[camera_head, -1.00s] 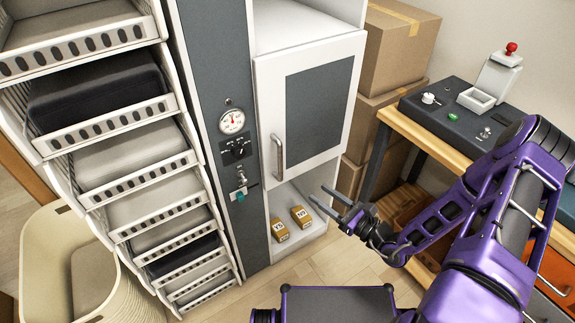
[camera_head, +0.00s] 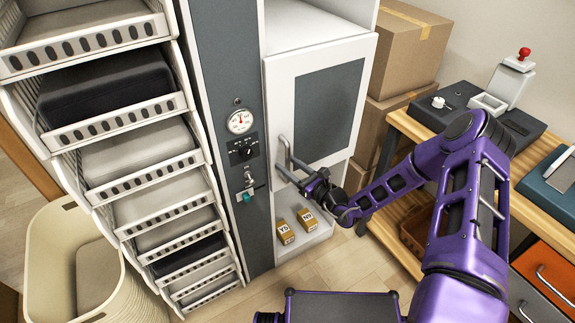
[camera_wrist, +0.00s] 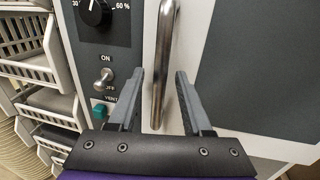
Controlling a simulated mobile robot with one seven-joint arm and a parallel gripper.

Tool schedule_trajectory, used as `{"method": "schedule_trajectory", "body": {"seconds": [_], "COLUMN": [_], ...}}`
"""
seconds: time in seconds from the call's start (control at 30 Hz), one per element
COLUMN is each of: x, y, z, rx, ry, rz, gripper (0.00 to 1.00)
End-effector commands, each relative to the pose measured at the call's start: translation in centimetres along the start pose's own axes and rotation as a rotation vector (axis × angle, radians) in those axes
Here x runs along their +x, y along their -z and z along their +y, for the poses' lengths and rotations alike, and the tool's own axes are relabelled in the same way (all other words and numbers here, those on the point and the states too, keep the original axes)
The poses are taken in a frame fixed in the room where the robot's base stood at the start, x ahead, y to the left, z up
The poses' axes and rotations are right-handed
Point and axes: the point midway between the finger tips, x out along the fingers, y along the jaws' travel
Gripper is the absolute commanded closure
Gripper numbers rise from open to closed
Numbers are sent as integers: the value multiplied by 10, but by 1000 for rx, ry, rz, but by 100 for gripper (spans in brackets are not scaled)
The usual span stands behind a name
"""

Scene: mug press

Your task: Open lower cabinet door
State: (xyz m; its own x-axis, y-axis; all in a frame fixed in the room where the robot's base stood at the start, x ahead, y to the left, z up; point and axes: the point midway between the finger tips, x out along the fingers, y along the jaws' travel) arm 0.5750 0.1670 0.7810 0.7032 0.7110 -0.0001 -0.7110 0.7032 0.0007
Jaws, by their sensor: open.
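The cabinet door (camera_head: 321,108) is white with a grey panel and appears shut. Its vertical metal handle (camera_head: 284,150) is on the door's left side. In the wrist view the handle (camera_wrist: 163,60) runs down between the two fingers of my gripper (camera_wrist: 157,78). The fingers are open on either side of it, with a gap on both sides. In the head view my gripper (camera_head: 290,168) is at the handle's lower part.
A control strip with a gauge (camera_head: 240,121) and switches is left of the door. Tray racks (camera_head: 150,170) stand further left. A wooden workbench (camera_head: 405,124) and cardboard boxes (camera_head: 408,50) are right.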

Motion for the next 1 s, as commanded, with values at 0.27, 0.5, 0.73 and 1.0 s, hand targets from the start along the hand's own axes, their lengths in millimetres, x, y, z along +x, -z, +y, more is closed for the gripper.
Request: {"method": "schedule_trajectory", "body": {"seconds": [0.27,0.5,0.73,1.0], "x": [9,8,8,8], "y": [0,0,0,0], "z": [0,0,0,0], "rx": [1,1,1,1], "ry": [1,1,1,1], "rz": [0,0,0,0], "gripper": [50,70,100,100]}}
